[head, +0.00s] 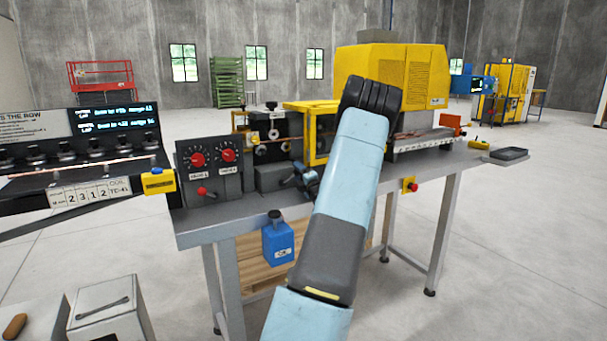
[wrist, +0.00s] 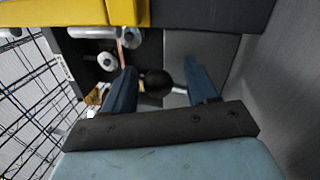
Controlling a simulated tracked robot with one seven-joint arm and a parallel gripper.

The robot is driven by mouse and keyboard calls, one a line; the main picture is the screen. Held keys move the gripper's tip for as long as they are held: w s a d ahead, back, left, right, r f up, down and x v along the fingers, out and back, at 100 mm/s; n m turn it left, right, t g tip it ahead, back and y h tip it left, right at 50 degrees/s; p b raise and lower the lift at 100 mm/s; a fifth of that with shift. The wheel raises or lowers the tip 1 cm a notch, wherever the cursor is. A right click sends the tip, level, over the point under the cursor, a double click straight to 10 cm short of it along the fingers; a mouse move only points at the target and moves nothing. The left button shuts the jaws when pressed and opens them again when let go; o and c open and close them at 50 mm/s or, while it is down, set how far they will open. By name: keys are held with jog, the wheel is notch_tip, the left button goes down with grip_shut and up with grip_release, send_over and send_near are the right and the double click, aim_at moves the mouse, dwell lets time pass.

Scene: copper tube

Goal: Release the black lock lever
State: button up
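The black lock lever shows in the wrist view as a round black knob (wrist: 157,82) on a pale stem. My gripper (wrist: 160,70) has its two blue fingers apart, one on each side of the knob. The left finger looks very close to the knob and a gap shows on the right; I cannot tell if the left one touches. In the head view my gripper (head: 307,180) is low in front of the machine, partly behind my arm. The lever cannot be made out there.
The grey workbench (head: 195,232) carries a control box (head: 208,172) with red knobs, left of my gripper. Rollers (head: 272,135) and a yellow guard frame (head: 318,135) stand behind it. A blue bottle (head: 278,244) hangs at the bench front. Wire mesh (wrist: 35,95) shows in the wrist view.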

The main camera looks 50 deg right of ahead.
jog(key=shift+s, duration=0.1)
jog(key=v, duration=1.3)
jog(key=shift+s+a+f, duration=0.15)
jog(key=shift+s+f, duration=0.05)
jog(key=shift+s, duration=0.05)
